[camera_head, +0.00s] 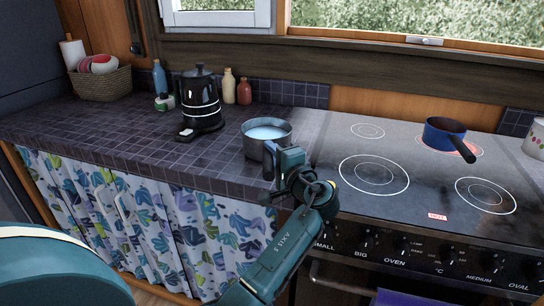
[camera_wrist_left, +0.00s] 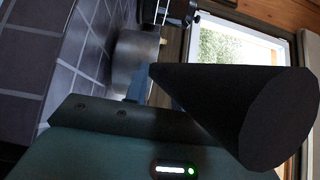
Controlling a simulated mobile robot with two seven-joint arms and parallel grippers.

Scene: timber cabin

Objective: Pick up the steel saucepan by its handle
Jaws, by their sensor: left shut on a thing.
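The steel saucepan (camera_head: 256,146) is at the front right of the tiled counter, beside the stove, upright with a pale bluish liquid inside. I cannot tell whether its base touches the tiles. My left gripper (camera_head: 284,166) is at the saucepan's near side, shut on its handle, which is mostly hidden by the gripper in the head view. In the left wrist view, the steel side of the saucepan (camera_wrist_left: 130,58) shows beyond the gripper, and the dark handle (camera_wrist_left: 235,112) sticks out large in front. My right gripper is not in view.
A black kettle (camera_head: 200,103) stands left of the saucepan, with bottles behind it. A blue pan (camera_head: 443,134) sits on the stove's back right ring. The stove top (camera_head: 330,150) has a lit red HOT sign (camera_head: 437,217). A basket (camera_head: 102,84) is far left.

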